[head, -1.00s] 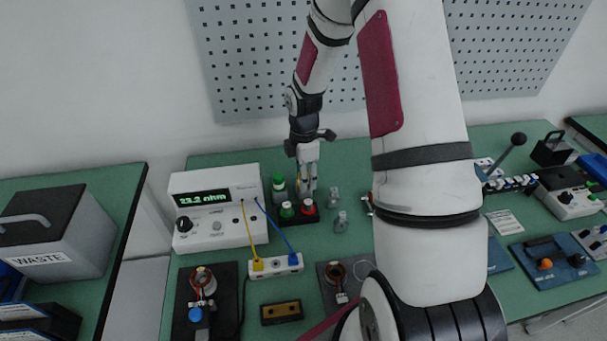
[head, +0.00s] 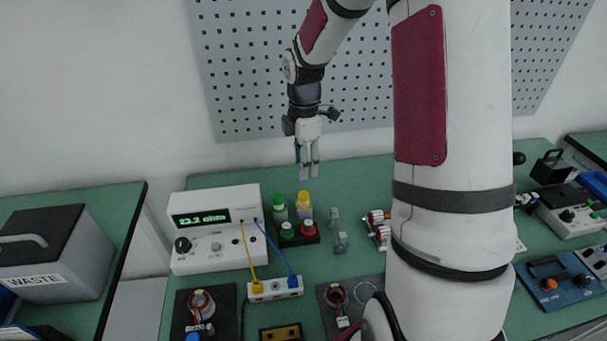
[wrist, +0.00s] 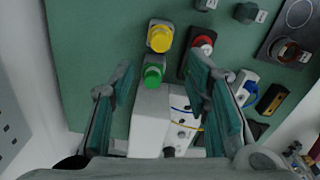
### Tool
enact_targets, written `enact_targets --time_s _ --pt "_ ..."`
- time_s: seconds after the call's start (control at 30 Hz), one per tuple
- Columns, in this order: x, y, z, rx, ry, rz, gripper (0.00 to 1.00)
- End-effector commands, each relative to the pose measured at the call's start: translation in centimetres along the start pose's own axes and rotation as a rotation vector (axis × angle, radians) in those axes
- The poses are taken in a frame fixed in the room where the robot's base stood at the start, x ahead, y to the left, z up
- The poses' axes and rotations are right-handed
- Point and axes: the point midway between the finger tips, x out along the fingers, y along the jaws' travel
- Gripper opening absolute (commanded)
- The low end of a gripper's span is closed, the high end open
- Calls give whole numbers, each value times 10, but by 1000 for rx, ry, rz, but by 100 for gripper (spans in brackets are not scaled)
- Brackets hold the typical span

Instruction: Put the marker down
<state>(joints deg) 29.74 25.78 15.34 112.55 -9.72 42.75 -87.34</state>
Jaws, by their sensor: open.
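A marker with a yellow cap (head: 303,200) stands upright at the back of the green bench, and a green-capped one (head: 279,208) stands to its left. Both also show from above in the wrist view, yellow (wrist: 160,38) and green (wrist: 153,75). My gripper (head: 308,168) is open and empty, above and apart from the yellow marker. In the wrist view its two fingers are spread with nothing between them in their grip. The lower part of the yellow marker is partly hidden by the black block in front.
A black block with green and red knobs (head: 307,228) stands just in front of the markers. A white ohm meter (head: 217,250) is to the left, with cables to a white socket block (head: 274,289). Small grey pieces (head: 341,243) lie to the right.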

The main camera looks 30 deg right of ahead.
Motion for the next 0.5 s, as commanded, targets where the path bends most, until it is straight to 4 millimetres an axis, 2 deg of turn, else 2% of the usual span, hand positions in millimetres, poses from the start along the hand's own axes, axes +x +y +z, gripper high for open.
enact_targets --time_s 0.17,0.23,0.37,0.5 --pt "-17 -3 -3 23 -8 10 43" --pt "-30 -8 -7 63 -18 25 43" --pt "-66 -27 -21 193 -39 72 43" --pt "-106 -56 -37 370 -44 137 43"
